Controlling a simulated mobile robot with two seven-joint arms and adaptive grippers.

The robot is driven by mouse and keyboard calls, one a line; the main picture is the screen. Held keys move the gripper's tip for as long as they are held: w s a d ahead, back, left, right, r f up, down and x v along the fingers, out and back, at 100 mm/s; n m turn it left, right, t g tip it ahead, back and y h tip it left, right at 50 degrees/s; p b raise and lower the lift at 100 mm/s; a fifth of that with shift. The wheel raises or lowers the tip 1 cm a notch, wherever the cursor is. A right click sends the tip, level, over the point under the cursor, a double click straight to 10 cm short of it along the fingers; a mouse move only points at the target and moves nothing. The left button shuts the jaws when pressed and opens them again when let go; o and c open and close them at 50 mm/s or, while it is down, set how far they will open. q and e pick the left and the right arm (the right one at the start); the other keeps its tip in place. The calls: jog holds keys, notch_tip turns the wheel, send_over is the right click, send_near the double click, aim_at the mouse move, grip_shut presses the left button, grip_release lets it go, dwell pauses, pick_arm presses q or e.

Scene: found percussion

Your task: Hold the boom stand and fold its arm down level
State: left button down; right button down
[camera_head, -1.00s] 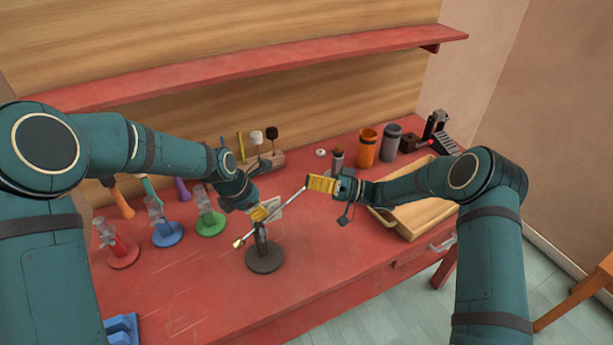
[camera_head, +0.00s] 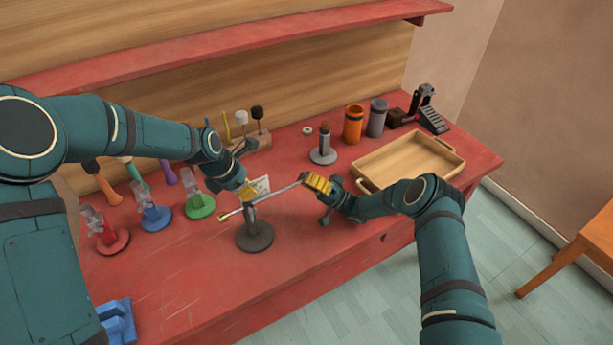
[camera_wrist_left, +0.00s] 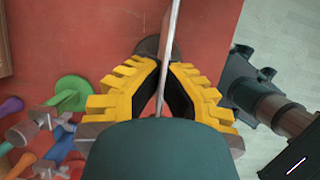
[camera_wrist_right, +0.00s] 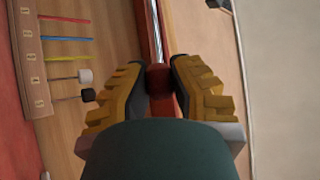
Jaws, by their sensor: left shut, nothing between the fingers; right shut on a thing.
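The boom stand has a dark round base (camera_head: 255,238), which stands on the red table. Its thin silver arm (camera_head: 275,197) slopes slightly up toward the right in the head view. My right gripper (camera_head: 317,184) is shut on the arm's raised right end. In the right wrist view a dark reddish end piece (camera_wrist_right: 160,80) sits between its fingers. My left gripper (camera_head: 247,190) is at the top of the stand's post, its fingers shut with nothing held. In the left wrist view the silver arm (camera_wrist_left: 170,45) passes close over its fingertips, and the post is mostly hidden.
A wooden tray (camera_head: 455,158) lies right of the stand. An orange cup (camera_head: 353,124), a grey cup (camera_head: 376,118) and a small stand (camera_head: 323,155) are behind. Red, blue and green stands (camera_head: 200,206) are on the left. The red shelf (camera_head: 230,47) runs above. The table front is mostly clear.

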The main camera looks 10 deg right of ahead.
jog(key=shift+s+a+f, duration=0.1)
jog(key=shift+a, duration=0.05)
jog(key=c, duration=0.8)
grip_release()
jog(key=shift+g, duration=0.3)
jog(key=shift+r, duration=0.45)
notch_tip(320, 180, up, 9)
jog(key=shift+r, duration=0.15)
jog(key=shift+d, duration=0.2)
jog(key=s+d+f, duration=0.1)
jog(key=d+f, duration=0.1)
jog(key=d, duration=0.4)
jog(key=s+d+f, duration=0.1)
jog(key=d, duration=0.5)
jog(key=shift+s+d+f, duration=0.3)
jog(key=shift+d+f, duration=0.1)
